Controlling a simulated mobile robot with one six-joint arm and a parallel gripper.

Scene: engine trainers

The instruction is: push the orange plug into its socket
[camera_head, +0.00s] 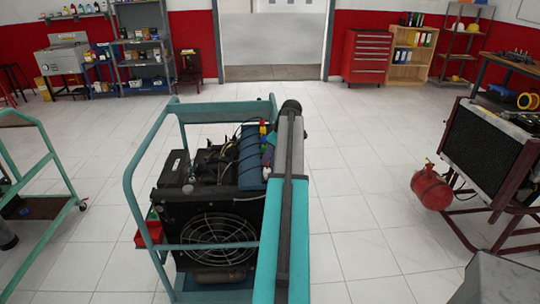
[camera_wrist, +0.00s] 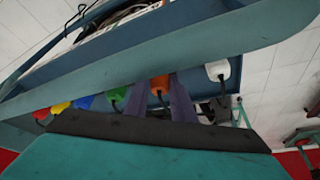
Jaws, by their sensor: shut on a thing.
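The orange plug (camera_wrist: 160,84) shows in the wrist view, between the two purple fingers of my gripper (camera_wrist: 160,100), which is shut on it. A dark cable end shows at the plug. It stands in a row with other plugs along a blue box. Its socket is hidden, and I cannot tell how deep the plug sits. In the head view my gripper is mostly hidden behind my arm, at the right side of the blue box (camera_head: 250,155) on the engine trainer. The orange plug cannot be made out there.
Beside the orange plug are a green plug (camera_wrist: 117,95) and a white plug (camera_wrist: 217,70). Blue, yellow and red plugs lie further left. A teal frame rail (camera_head: 135,205) surrounds the engine. Another trainer with a red cylinder (camera_head: 431,188) stands right, across clear floor.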

